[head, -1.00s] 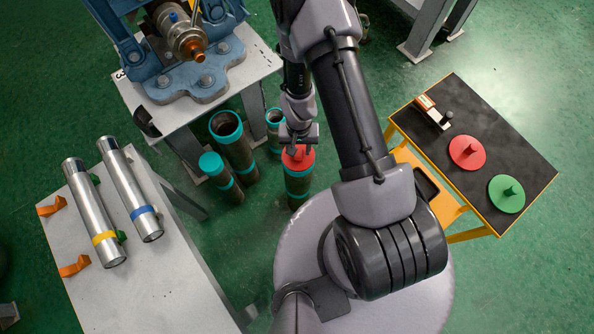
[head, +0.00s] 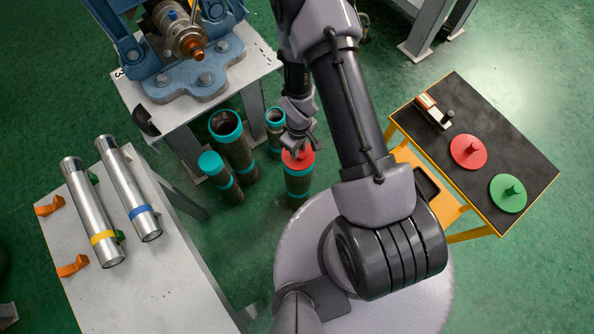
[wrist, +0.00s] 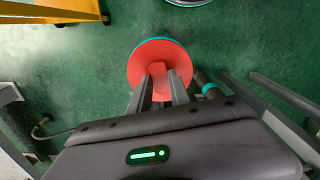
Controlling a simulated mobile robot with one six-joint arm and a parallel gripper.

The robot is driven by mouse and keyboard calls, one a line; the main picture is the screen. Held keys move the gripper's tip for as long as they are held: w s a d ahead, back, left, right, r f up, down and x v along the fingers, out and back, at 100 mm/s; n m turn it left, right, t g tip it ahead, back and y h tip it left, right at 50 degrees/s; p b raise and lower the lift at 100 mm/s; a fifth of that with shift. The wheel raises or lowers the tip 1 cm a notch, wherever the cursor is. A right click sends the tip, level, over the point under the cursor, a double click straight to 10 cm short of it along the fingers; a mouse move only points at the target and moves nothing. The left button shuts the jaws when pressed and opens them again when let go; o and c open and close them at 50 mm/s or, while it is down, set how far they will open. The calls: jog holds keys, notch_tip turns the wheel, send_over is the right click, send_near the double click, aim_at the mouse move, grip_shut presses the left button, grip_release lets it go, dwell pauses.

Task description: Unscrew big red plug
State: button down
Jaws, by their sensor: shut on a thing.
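The big red plug (head: 297,161) sits in the top of an upright dark pipe (head: 299,186) with teal bands, standing on the floor. In the wrist view the plug (wrist: 150,52) shows as a red disc with a teal rim at its edge. My gripper (wrist: 166,72) reaches over the disc with its two fingers close together, shut on the plug's middle. The part between the fingertips is mostly hidden. In the head view my gripper (head: 297,143) is right above the plug.
Teal-banded pipes (head: 233,150) stand close on the left. A blue vise (head: 190,75) is on a bench behind. Two silver pipes (head: 90,205) lie on the left table. A cart (head: 510,150) at right holds a red disc (head: 468,152) and a green disc (head: 507,193).

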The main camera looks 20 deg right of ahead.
jog(key=n, duration=1.3)
jog(key=shift+r, duration=0.1)
jog(key=n, duration=0.5)
jog(key=shift+n, duration=0.4)
jog(key=c, duration=1.3)
grip_release()
